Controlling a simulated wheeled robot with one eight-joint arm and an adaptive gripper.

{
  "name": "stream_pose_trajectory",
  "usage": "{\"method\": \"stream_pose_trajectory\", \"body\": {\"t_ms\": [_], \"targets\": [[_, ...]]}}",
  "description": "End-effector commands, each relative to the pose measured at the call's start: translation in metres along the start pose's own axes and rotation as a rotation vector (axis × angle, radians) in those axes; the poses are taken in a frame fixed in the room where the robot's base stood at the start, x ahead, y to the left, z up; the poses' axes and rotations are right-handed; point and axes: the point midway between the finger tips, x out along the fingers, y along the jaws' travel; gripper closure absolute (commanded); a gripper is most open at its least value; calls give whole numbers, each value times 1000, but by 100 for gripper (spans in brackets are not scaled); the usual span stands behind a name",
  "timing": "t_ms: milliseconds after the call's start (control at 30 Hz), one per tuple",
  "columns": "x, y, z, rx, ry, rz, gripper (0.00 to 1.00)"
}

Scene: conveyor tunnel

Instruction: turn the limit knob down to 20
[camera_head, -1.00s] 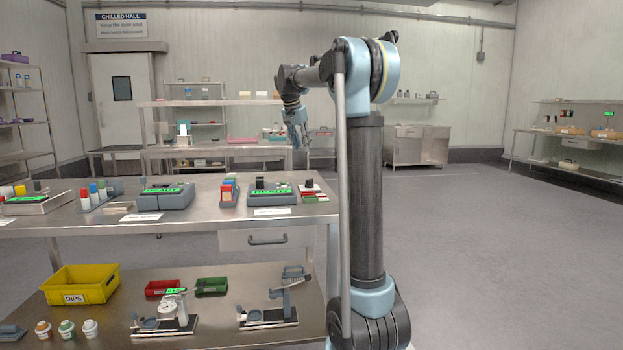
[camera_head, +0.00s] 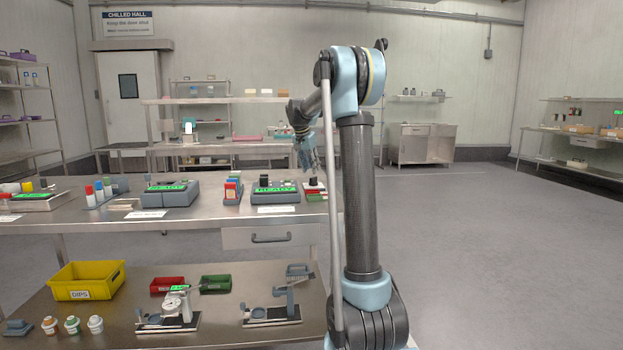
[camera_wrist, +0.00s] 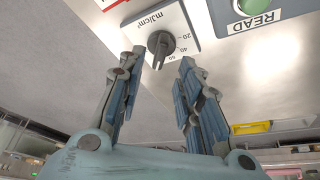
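The limit knob (camera_wrist: 160,42) is a dark grey knob with a bar grip on a white dial plate (camera_wrist: 185,28) marked mJ/cm², with 20, 40 and higher figures. Its exact setting is hard to read. My gripper (camera_wrist: 160,66) is open in the wrist view, with one finger on either side of the knob's line and nothing held. The fingertips look short of the knob, apart from it. In the head view my gripper (camera_head: 311,170) points down over the small unit (camera_head: 316,194) at the right end of the bench; the knob is hard to make out there.
A green READ button (camera_wrist: 250,5) lies right of the dial in the wrist view. A grey unit with a green display (camera_head: 276,192) stands just left on the steel bench (camera_head: 200,213). A rack of coloured items (camera_head: 232,190) stands further left. Open floor lies right.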

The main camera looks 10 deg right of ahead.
Motion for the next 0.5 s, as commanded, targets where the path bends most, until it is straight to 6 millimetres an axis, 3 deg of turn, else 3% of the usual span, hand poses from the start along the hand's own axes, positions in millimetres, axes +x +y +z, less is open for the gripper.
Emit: {"method": "stream_pose_trajectory", "body": {"t_ms": [233, 500], "targets": [[36, 0, 0, 0, 0, 0, 68], [49, 0, 0, -1, 0, 0, 68]]}}
